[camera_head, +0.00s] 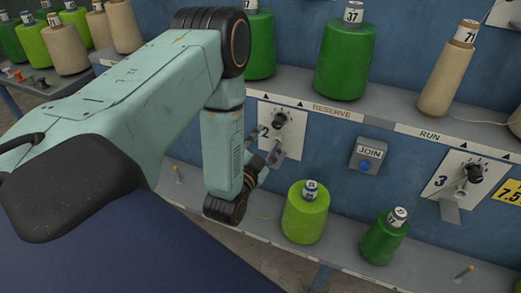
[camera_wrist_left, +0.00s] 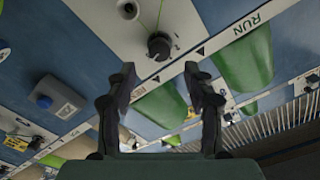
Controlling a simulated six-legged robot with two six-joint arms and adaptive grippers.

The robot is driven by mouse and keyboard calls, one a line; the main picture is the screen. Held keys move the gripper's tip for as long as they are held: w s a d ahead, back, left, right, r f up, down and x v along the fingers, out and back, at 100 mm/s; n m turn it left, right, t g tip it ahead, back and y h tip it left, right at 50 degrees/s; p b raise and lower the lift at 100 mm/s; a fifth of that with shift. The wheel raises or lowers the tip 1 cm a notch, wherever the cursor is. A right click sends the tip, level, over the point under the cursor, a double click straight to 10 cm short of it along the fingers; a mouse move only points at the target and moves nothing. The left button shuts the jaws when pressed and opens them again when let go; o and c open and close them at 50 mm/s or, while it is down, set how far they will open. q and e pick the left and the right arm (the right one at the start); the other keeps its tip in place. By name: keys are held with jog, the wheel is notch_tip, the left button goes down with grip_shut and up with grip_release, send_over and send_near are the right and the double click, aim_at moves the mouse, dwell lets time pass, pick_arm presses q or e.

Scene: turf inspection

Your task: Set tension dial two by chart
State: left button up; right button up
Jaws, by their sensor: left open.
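A black tension dial (camera_head: 280,118) sits on a white plate on the blue panel, under the RESERVE strip. The dial also shows in the left wrist view (camera_wrist_left: 159,46), above and between my fingertips. My left gripper (camera_head: 262,150) is open just below and in front of this dial, apparently not gripping it. Its two fingers (camera_wrist_left: 163,85) are spread with nothing between them. Another dial (camera_head: 474,172) sits on a plate marked 3 at the right. No readable chart shows. My right gripper is not in view.
A grey JOIN box with a blue button (camera_head: 367,158) sits between the dials. Green cones (camera_head: 346,55) and a tan cone (camera_head: 453,70) stand on the upper shelf. A lime cone (camera_head: 306,212) and a dark green cone (camera_head: 384,238) stand on the lower shelf.

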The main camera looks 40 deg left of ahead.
pick_arm(q)
jog(key=shift+v, duration=2.15)
jog(key=s+d+f+n+g+h, duration=0.2)
jog(key=s+f+g, duration=0.2)
jog(key=f, duration=0.3)
jog(key=s+d+f+n+g+h, duration=0.1)
jog(key=s+d+f+n+g, duration=0.1)
jog(key=s+f+g, duration=0.4)
jog(key=s+d+f+g, duration=0.2)
jog(key=s+d+g, duration=0.1)
jog(key=s, duration=0.6)
jog(key=s+d+f+g+h, duration=0.1)
jog(key=s+d+f+g, duration=0.1)
jog(key=s, duration=0.7)
jog(key=shift+d+n+g, duration=0.4)
jog(key=shift+d+g, duration=0.25)
jog(key=shift+g, duration=0.55)
jog(key=shift+h, duration=0.3)
